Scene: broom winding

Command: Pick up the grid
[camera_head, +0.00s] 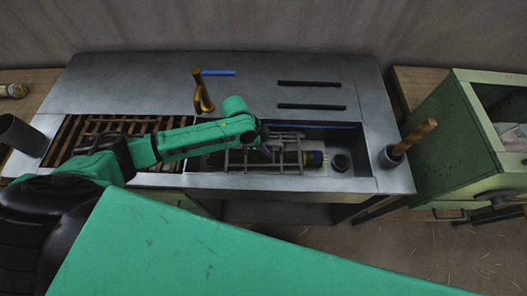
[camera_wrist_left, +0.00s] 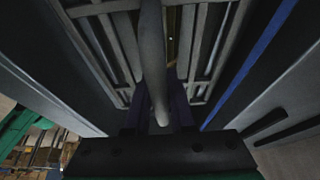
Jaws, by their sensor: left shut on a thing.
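The grey metal grid (camera_head: 290,165) is over the sunken bay at the right part of the metal workbench. My left gripper (camera_head: 266,141) is at the grid's upper middle, partly hidden by my arm. In the left wrist view the grid's bars (camera_wrist_left: 105,50) fill the upper middle, and a thick round bar (camera_wrist_left: 153,60) of it runs down between the fingers of my left gripper (camera_wrist_left: 158,115). The gripper is shut on this bar. I cannot tell whether the grid touches the bay floor. My right gripper is not in view.
The metal workbench (camera_head: 130,75) has a slatted rack (camera_head: 110,126) at left. Two dark bars (camera_head: 310,84) and a blue strip (camera_head: 219,72) lie behind the bay. A wooden handle (camera_head: 415,137) stands in a holder at right, beside a green cabinet (camera_head: 455,150).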

